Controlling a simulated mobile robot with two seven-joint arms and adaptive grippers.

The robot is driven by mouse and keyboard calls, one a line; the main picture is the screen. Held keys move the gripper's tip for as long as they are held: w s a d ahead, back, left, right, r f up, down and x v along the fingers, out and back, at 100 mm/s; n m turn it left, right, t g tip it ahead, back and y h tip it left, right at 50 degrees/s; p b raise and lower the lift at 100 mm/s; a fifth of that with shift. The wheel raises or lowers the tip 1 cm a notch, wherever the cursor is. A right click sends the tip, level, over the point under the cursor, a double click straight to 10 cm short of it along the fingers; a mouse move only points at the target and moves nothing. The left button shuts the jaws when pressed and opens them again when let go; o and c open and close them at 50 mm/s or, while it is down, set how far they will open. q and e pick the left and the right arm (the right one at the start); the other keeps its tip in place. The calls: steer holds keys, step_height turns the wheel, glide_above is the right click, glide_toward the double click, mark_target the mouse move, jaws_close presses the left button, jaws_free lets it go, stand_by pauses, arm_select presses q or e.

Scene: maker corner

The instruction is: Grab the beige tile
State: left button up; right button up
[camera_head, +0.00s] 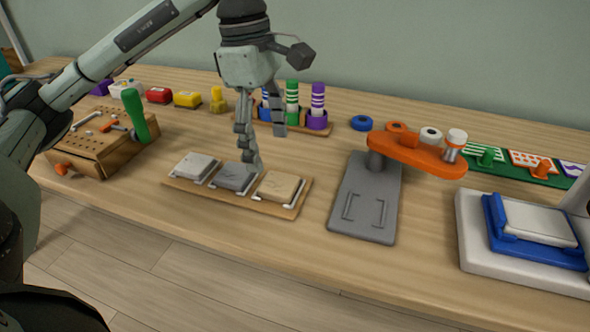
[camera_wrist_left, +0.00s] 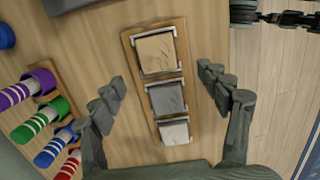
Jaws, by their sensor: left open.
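The beige tile (camera_head: 278,186) lies at the right end of a wooden tile board (camera_head: 224,201), framed by pale corner holders. A dark grey tile (camera_head: 233,178) is in the middle and a light grey tile (camera_head: 196,166) at the left end. In the left wrist view the beige tile (camera_wrist_left: 156,52) is at the top of the row. My left gripper (camera_head: 267,152) is open and empty above the board, pointing down. In the left wrist view its fingers (camera_wrist_left: 160,82) stand apart on both sides of the board. My right gripper does not show.
A grey stand with an orange arm (camera_head: 417,155) is right of the board. A wooden box with a green handle (camera_head: 100,145) stands left. Behind is a rack of coloured tubes (camera_head: 291,103). A white and blue device (camera_head: 528,226) sits far right. Bare table lies in front.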

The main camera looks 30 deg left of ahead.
mark_target(279, 183)
arm_select(q)
steer(key=f, duration=0.4)
steer(key=d+f, duration=0.1)
steer(key=f, duration=0.2)
steer(key=shift+w+f, duration=0.1)
steer(key=shift+w, duration=0.2)
steer(key=c, duration=1.2)
